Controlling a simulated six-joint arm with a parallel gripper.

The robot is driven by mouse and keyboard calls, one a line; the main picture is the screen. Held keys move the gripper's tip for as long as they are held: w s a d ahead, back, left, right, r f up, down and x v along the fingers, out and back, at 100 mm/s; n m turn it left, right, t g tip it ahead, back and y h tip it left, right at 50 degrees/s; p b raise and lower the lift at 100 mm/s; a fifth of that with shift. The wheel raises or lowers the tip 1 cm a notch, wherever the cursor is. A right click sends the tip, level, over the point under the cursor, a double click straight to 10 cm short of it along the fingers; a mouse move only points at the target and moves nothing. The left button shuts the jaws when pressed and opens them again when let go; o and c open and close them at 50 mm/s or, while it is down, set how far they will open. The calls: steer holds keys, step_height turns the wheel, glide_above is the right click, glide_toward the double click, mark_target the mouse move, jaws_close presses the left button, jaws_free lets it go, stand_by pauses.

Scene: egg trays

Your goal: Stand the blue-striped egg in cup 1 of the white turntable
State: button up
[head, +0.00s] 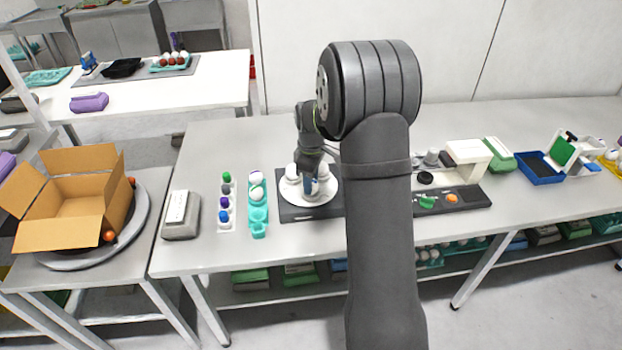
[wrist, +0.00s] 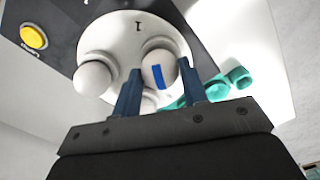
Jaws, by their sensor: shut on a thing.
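The white turntable (head: 289,195) sits on a dark base plate on the bench, and its disc (wrist: 120,32) fills the upper middle of the wrist view. A printed "1" is on the disc, beside a cup. My gripper (wrist: 160,80) has its blue fingers shut on the blue-striped egg (wrist: 154,72), whose stripe faces the camera. The egg is at the cup near the "1"; its lower end is hidden, so I cannot tell whether it is seated. A plain white egg (wrist: 93,78) stands in another cup to the left. In the head view my gripper (head: 309,182) is over the turntable.
A yellow button (wrist: 34,37) is on the dark plate in the wrist view. A teal egg tray (head: 258,215) and a white rack (head: 226,224) with coloured pieces stand left of the turntable. A grey-white block (head: 181,216) and an open cardboard box (head: 60,205) are farther left.

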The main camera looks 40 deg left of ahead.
steer(key=shift+f, duration=0.25)
stand_by(0.6)
steer(key=o, duration=0.8)
steer(key=shift+c, duration=0.2)
step_height(320, 180, up, 17)
steer(key=shift+r, duration=0.2)
steer(key=shift+o, duration=0.4)
